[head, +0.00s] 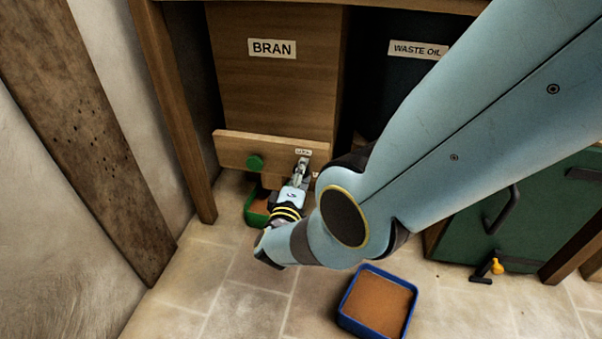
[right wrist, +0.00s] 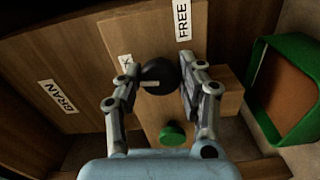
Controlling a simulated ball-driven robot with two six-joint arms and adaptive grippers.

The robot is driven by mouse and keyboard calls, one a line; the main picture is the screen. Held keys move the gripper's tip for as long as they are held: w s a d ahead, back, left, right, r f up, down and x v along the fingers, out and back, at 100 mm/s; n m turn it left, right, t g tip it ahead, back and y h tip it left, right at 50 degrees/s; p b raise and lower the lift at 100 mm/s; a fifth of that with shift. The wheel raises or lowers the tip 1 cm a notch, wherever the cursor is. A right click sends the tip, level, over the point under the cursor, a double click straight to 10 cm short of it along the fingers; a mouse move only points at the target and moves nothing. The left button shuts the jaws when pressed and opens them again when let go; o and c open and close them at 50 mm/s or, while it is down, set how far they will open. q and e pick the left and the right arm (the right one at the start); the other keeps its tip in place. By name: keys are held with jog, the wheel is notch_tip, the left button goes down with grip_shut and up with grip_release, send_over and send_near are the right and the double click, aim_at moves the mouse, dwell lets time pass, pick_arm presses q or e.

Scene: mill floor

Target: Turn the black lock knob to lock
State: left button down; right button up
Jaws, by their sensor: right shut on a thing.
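The black lock knob (right wrist: 158,72) is a round dark knob on the wooden board of the bran bin, seen in the right wrist view with a pale mark on its lower edge. My right gripper (right wrist: 159,84) has one finger on each side of it and is shut on it. In the head view my right gripper (head: 302,168) is at the right end of the wooden board (head: 230,148), and the knob is hidden there. A FREE label (right wrist: 183,20) and a partly covered label (right wrist: 125,62) lie near the knob. My left gripper is out of view.
A green knob (head: 255,162) sits on the board left of my gripper. A green tray (head: 251,221) is on the floor below it. A blue-rimmed tray (head: 346,318) with brown contents stands in front. A green cabinet (head: 540,215) is at right. A wooden post stands at left.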

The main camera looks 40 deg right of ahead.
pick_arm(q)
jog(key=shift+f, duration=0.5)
pick_arm(e)
jog(key=shift+n, duration=0.7)
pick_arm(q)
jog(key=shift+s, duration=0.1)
pick_arm(e)
jog(key=o, duration=1.2)
jog(key=shift+c, duration=0.2)
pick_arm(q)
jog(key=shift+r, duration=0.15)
pick_arm(e)
jog(key=v, duration=0.7)
jog(key=shift+s+a, duration=0.2)
